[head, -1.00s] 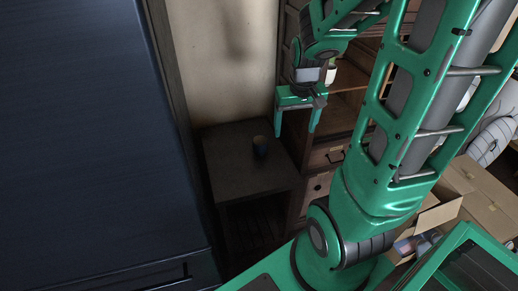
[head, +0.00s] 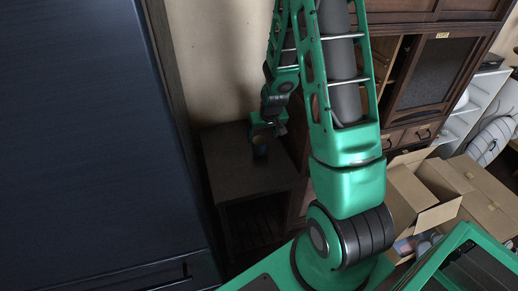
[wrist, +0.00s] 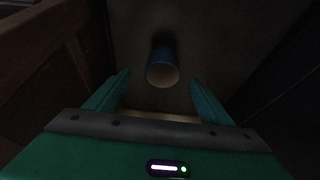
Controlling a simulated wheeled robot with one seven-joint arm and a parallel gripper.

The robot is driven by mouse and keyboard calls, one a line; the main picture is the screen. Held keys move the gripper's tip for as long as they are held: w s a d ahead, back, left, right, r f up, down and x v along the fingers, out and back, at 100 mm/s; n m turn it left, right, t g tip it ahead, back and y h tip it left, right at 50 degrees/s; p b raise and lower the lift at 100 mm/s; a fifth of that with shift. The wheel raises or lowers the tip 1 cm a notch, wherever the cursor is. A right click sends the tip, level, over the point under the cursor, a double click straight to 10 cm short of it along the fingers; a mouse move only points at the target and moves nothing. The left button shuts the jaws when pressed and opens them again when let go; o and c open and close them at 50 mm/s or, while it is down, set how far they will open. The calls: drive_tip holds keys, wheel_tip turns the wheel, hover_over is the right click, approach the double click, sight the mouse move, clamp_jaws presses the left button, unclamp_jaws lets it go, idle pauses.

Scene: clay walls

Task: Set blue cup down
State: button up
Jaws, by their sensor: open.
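The blue cup (head: 260,147) stands on a small dark side table (head: 238,182) in the head view. In the wrist view the cup (wrist: 162,66) shows its pale open rim, just beyond the fingertips and between their lines. My gripper (head: 262,130) is close to the cup, partly hidden by my own arm. In the wrist view both fingers of my gripper (wrist: 160,84) are spread apart, with nothing held between them. Whether a finger touches the cup cannot be told.
A large dark blue cabinet (head: 90,150) fills the left. A wooden cabinet (head: 440,75) stands behind and to the right. Open cardboard boxes (head: 425,195) lie at the right. The tabletop in front of the cup is bare.

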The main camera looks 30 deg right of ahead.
sight(260, 141)
drive_tip(key=shift+w+x, duration=0.1)
drive_tip(key=shift+x, duration=1.6)
drive_tip(key=shift+w+x, duration=0.15)
drive_tip(key=shift+x, duration=1.5)
drive_tip(key=shift+a, duration=0.2)
drive_tip(key=c, duration=1.3)
drive_tip(key=shift+o, duration=0.2)
drive_tip(key=shift+r, duration=0.2)
